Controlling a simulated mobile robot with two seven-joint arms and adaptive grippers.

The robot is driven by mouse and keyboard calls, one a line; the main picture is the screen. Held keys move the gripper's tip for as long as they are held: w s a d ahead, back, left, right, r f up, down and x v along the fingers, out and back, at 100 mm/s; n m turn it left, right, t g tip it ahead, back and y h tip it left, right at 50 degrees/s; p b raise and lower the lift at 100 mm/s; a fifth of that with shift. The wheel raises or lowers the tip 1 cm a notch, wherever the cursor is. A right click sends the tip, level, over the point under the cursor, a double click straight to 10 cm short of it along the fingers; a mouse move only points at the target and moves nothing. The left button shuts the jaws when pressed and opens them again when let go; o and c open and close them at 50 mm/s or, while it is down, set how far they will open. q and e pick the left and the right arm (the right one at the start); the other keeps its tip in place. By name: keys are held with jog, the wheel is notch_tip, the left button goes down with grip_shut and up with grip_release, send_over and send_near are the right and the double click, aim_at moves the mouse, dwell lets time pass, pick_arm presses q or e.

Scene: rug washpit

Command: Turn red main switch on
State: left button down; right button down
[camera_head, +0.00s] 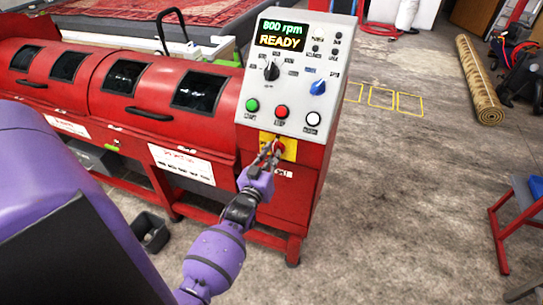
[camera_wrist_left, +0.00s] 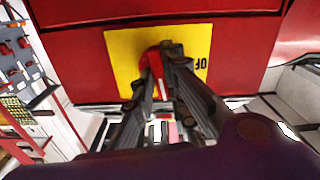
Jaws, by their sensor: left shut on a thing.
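The red main switch (camera_wrist_left: 155,66) sits on a yellow plate (camera_wrist_left: 118,46) on the red front of the machine, below the control panel. In the left wrist view the letters "OF" show at the plate's right side. The switch is partly hidden by the fingers. My left gripper (camera_head: 271,150) is shut on the red switch, one finger on each side of it; it also shows in the left wrist view (camera_wrist_left: 163,58). The panel's display (camera_head: 282,36) reads "800 rpm READY". My right gripper is not in view.
The grey control panel (camera_head: 305,80) above has a green button (camera_head: 252,105), a red button (camera_head: 281,112), a white button (camera_head: 312,118) and a blue knob (camera_head: 318,87). A small dark bin (camera_head: 150,230) stands on the floor.

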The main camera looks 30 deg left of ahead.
pick_arm(q)
jog(key=shift+m, duration=0.8)
jog(key=c, duration=1.8)
grip_release()
jog(key=shift+o, duration=0.2)
jog(key=v, duration=1.2)
jog(key=shift+d, duration=0.1)
